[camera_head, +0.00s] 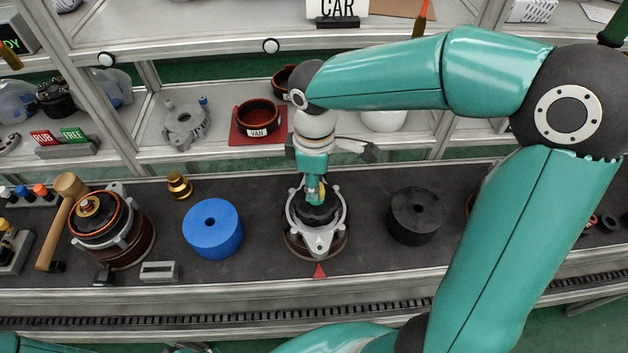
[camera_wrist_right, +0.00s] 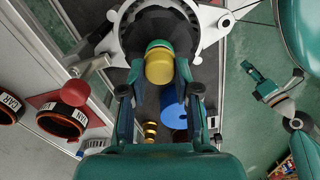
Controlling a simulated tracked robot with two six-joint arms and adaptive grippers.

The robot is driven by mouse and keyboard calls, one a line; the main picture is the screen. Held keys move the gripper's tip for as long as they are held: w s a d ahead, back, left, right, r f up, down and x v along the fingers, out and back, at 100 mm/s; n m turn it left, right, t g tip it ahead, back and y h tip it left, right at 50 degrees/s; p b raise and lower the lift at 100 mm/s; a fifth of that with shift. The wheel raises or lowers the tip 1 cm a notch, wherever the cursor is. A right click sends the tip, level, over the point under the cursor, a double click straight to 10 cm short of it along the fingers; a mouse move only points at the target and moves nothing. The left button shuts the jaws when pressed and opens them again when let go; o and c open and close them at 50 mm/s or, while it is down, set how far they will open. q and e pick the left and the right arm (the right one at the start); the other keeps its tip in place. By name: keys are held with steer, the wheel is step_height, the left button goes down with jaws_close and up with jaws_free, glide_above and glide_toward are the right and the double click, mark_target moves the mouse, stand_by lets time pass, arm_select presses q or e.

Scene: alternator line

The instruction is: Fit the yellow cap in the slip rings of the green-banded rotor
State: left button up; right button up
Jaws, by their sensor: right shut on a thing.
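My right gripper (camera_head: 316,188) points down over the grey alternator housing (camera_head: 320,240) in the middle of the bench. It is shut on the yellow cap (camera_wrist_right: 159,68); only a sliver of the cap shows in the head view (camera_head: 320,193). In the right wrist view a green band (camera_wrist_right: 158,45) shows directly beyond the cap, at the dark centre of the housing. I cannot tell whether the cap is seated in the slip rings. What looks like my left gripper (camera_wrist_right: 263,88) is at the right of the wrist view, too small to judge.
A blue cylinder (camera_head: 212,229) stands left of the housing and a black one (camera_head: 414,216) right of it. A brass piece (camera_head: 179,186), another assembly (camera_head: 108,230) and a mallet (camera_head: 66,205) are further left. A shelf behind holds a VAN ring (camera_head: 258,117).

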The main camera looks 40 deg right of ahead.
steer(key=shift+f, duration=0.25)
steer(key=o, duration=0.8)
steer(key=shift+r, duration=0.1)
step_height(320, 180, up, 12)
steer(key=shift+f, duration=0.1)
stand_by(0.3)
